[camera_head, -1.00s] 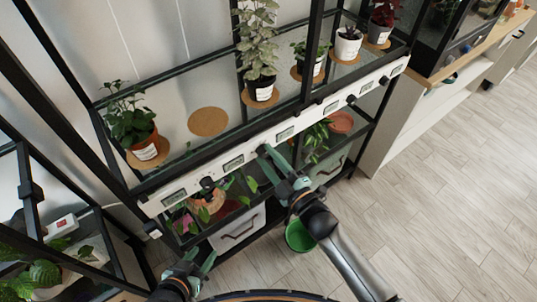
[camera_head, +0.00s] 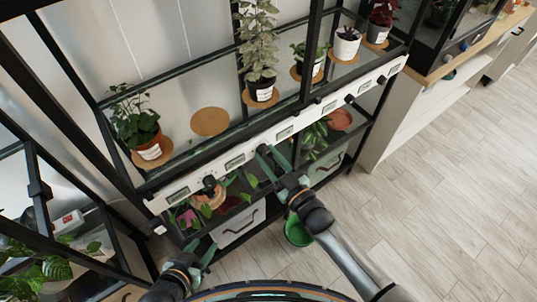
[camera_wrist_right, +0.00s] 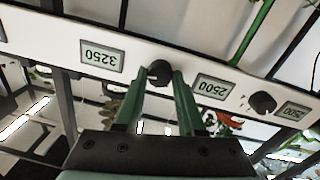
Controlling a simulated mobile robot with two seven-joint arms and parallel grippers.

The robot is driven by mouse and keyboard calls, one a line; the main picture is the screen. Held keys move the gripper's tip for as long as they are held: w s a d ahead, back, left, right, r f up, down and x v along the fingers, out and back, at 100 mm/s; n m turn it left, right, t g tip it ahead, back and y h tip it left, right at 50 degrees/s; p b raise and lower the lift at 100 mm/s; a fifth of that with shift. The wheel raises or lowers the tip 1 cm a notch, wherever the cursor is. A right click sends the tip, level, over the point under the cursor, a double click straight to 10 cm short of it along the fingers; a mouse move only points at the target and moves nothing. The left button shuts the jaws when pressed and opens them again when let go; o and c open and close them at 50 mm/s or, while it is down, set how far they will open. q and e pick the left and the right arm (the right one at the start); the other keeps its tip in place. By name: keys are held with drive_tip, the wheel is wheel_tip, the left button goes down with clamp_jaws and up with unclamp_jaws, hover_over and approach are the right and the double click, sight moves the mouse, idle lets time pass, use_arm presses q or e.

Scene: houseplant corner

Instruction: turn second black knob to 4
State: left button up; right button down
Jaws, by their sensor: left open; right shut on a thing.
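A white control panel (camera_head: 178,194) runs along the shelf's front edge with small displays and black knobs. My right gripper (camera_head: 270,158) is shut on a black knob, second from the left, at the panel. In the right wrist view the gripped black knob (camera_wrist_right: 158,72) sits between the two green fingers, beside a display reading 3250 (camera_wrist_right: 101,58) upside down. Another black knob (camera_wrist_right: 263,102) is to the right there; it is the leftmost knob (camera_head: 209,183) in the head view. I cannot read any dial marks. My left gripper (camera_head: 204,256) is open and empty, below the panel.
Potted plants, such as the left one (camera_head: 137,124), stand on cork discs on the glass shelf above. One cork disc (camera_head: 210,121) is bare. The floor at right is clear.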

drive_tip(key=shift+m, duration=0.3)
drive_tip(key=c, duration=0.5)
unclamp_jaws()
drive_tip(key=v, duration=1.2)
drive_tip(key=shift+s+d, duration=0.2)
drive_tip(key=shift+s, duration=0.05)
drive_tip(key=s+d+f+m+g+h, duration=0.2)
drive_tip(key=s+d+f, duration=0.1)
drive_tip(key=s+d+f+m+g+h, duration=0.2)
drive_tip(key=s+d+f+h, duration=0.1)
drive_tip(key=f, duration=0.1)
drive_tip(key=s+d+f+m+g+h, duration=0.2)
drive_tip(key=s+d+f, duration=0.1)
drive_tip(key=s+d, duration=0.1)
drive_tip(key=shift+f+h, duration=0.3)
drive_tip(key=shift+h, duration=0.1)
